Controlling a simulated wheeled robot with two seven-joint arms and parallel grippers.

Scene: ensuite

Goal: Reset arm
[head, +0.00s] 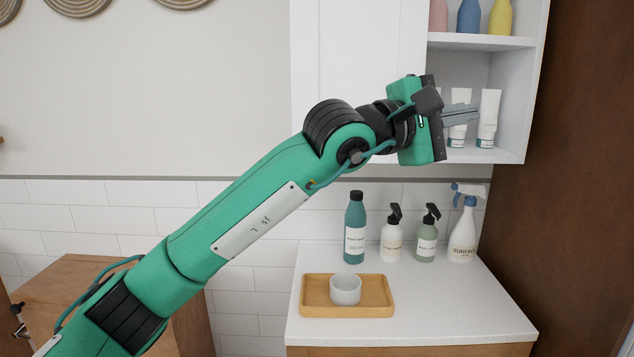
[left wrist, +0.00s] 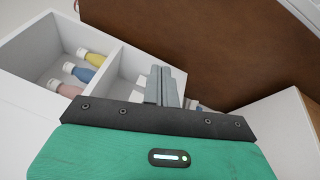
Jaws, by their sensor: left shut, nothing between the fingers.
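My left arm reaches up from the lower left in the head view. My left gripper (head: 462,115) is at the open lower shelf of the white wall cabinet (head: 513,100). Its fingers are shut with nothing between them. They point right, in front of the white tubes (head: 489,117) on that shelf, and partly hide them. Whether the fingers touch a tube I cannot tell. In the left wrist view the shut fingers (left wrist: 163,86) reach toward the shelf, and the tubes are mostly hidden behind them. My right gripper is not in view.
Pink, blue and yellow bottles (head: 469,17) stand on the upper shelf. Below, the white counter (head: 420,315) holds a wooden tray (head: 312,309) with a cup (head: 345,289), a teal bottle (head: 355,225), two pump bottles (head: 391,240) and a spray bottle (head: 463,232). A brown panel (head: 580,150) rises at right.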

